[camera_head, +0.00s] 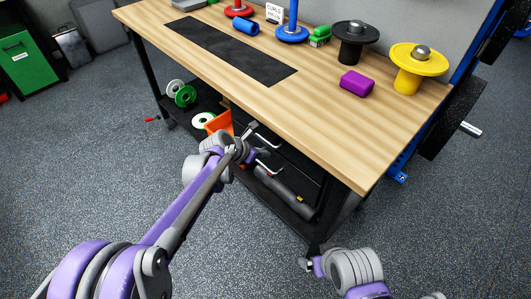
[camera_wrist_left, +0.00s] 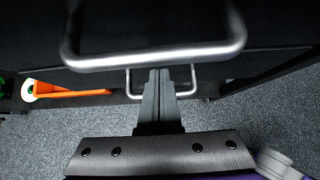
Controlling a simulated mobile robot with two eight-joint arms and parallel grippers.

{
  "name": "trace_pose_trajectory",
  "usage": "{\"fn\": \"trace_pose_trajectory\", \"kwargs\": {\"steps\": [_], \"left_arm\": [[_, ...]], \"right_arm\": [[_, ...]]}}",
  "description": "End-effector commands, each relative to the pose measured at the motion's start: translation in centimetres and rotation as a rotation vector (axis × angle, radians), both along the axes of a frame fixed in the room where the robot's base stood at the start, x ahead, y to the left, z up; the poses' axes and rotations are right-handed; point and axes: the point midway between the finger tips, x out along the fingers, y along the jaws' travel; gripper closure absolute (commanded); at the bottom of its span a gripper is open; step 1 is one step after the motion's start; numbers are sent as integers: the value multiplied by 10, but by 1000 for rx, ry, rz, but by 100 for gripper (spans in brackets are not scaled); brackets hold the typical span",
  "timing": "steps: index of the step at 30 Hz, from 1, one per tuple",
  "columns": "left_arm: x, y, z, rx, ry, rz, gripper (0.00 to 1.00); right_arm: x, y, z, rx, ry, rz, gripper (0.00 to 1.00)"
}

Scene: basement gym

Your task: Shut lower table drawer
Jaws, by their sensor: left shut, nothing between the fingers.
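The wooden-topped table (camera_head: 330,120) has dark drawers below its near edge. The upper handle (camera_head: 265,136) and lower handle (camera_head: 267,169) are pale metal bars. In the left wrist view the upper handle (camera_wrist_left: 150,57) is large and close, and the lower handle (camera_wrist_left: 195,97) lies beyond and below it. My left gripper (camera_head: 246,150) is by the handles, its fingers shut and empty (camera_wrist_left: 160,72). The fingertips overlap both handles in the wrist view; contact is unclear. How far the lower drawer stands out is hard to tell. My right arm's end (camera_head: 308,264) is low at the bottom, its fingers unclear.
Below the drawers, a shelf holds a dark cylinder (camera_head: 286,192). An orange object (camera_head: 218,124) and weight plates (camera_head: 185,96) are to the left. On the tabletop are a purple block (camera_head: 357,84) and a yellow weight (camera_head: 418,67). The floor in front is clear.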

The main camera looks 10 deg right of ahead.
Motion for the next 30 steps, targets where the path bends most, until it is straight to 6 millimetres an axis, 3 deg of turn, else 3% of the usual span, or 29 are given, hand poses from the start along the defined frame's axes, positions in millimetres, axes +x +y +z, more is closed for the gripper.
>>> {"fn": "trace_pose_trajectory", "kwargs": {"steps": [3,12,18,26,30], "left_arm": [[-4,20,0,4,1,0,100],[-32,59,52,6,2,-1,100],[-41,74,67,7,3,-3,100],[-43,76,70,7,2,-5,100],[-56,86,74,67,-46,-62,100]], "right_arm": [[0,0,1,0,0,0,8],[-2,0,21,0,-7,0,8],[-2,0,26,0,-9,0,8],[-2,0,27,0,-9,0,8],[-2,0,27,0,-9,0,8]]}}
